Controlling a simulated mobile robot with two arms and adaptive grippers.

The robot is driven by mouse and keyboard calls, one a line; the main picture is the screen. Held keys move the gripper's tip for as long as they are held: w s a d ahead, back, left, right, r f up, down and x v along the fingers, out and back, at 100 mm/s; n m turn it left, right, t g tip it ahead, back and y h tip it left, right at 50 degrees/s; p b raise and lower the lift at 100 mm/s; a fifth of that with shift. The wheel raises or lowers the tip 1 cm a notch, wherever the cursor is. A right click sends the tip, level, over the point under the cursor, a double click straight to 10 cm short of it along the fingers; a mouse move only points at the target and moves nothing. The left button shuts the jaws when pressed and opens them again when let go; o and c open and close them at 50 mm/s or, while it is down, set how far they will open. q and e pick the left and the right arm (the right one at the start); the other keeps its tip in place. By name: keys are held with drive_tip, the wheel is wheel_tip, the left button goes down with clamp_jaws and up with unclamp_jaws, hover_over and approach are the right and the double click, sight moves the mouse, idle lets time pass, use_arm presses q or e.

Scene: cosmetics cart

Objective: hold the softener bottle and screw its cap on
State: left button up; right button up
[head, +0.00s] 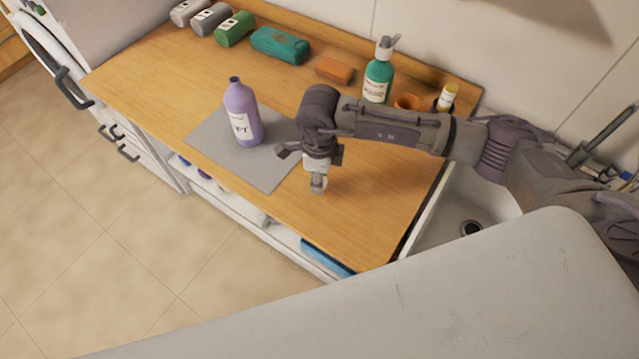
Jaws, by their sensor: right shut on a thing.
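The softener bottle (242,113) is purple with a white label. It stands upright on a grey mat (222,150), and its narrow dark neck shows no cap. My right gripper (318,178) comes in from the right and points down over the wooden counter, to the right of the bottle and apart from it. It is shut on a small pale thing that looks like the cap, mostly hidden by the fingers. My left gripper is not in view.
The wooden counter (385,205) has free room in front. A sink (473,228) lies at right.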

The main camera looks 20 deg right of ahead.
drive_tip(key=s+d+r+b, duration=0.4)
drive_tip(key=s+r, duration=0.4)
drive_tip(key=s, duration=0.2)
drive_tip(key=shift+s+d+r, duration=0.2)
drive_tip(key=shift+s+d, duration=0.1)
drive_tip(key=shift+d, duration=0.2)
